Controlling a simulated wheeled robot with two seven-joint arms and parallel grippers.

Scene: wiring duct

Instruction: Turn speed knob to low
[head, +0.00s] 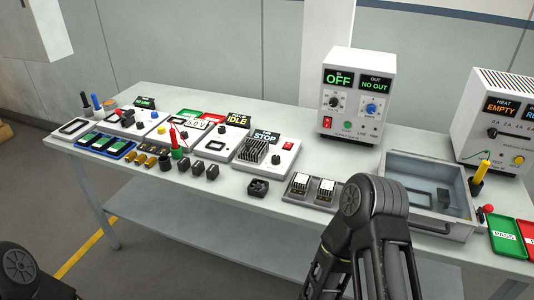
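Which knob is the speed knob cannot be read at this size, and this knob's pointer is too small to make out. Neither gripper shows. Only a dark part of my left arm (30,275) is at the bottom left corner, and my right arm (372,225) rises at the bottom, right of centre.
Left of the STOP unit is an IDLE unit (207,143) with its own black knob. Small dark blocks (198,169) and a small fan (258,187) lie in front. A power supply (337,100) reads OFF behind. A grey tray (400,165) is at right, partly behind my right arm.

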